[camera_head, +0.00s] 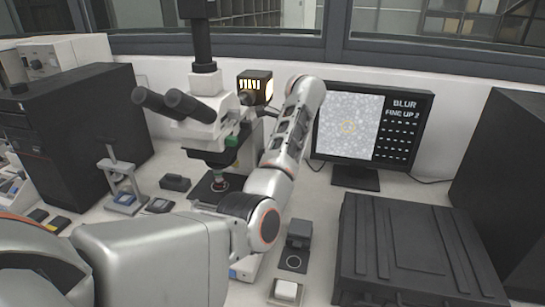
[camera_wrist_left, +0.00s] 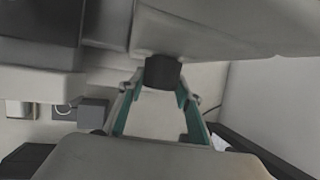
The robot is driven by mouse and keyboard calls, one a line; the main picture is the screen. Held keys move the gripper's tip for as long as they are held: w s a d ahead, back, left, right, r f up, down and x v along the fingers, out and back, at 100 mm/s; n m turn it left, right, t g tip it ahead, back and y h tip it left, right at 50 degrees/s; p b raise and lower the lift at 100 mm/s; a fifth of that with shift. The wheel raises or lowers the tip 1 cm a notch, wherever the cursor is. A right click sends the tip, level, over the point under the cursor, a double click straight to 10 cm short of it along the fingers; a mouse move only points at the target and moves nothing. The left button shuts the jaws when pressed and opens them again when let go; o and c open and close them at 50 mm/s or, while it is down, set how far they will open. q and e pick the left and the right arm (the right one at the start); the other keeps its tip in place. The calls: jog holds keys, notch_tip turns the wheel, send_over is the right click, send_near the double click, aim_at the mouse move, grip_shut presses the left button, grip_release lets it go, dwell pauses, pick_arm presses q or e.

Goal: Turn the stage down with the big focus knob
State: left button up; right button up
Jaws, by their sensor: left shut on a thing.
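The microscope (camera_head: 205,128) stands at the back of the bench. Its dark stage (camera_head: 213,190) carries a small sample under the objectives. My left arm reaches across in front of the microscope's right side and hides the focus knob and my left gripper in the head view. In the left wrist view the dark round big focus knob (camera_wrist_left: 163,73) sticks out from the pale microscope body. My left gripper (camera_wrist_left: 161,88) has its two teal-padded fingers at either side of the knob, shut on it. My right gripper is in neither view.
A monitor (camera_head: 368,130) shows a pale grainy picture and the word "BLUR" with a smaller line below. A large black case (camera_head: 405,250) lies at the right. Small blocks (camera_head: 298,235) stand near my arm. A black box (camera_head: 75,125) stands at the left.

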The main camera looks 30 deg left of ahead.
pick_arm(q)
jog(key=shift+t, duration=0.6)
jog(key=shift+a+y, duration=0.1)
jog(key=shift+y, duration=0.2)
jog(key=shift+s, duration=0.1)
jog(key=o, duration=1.1)
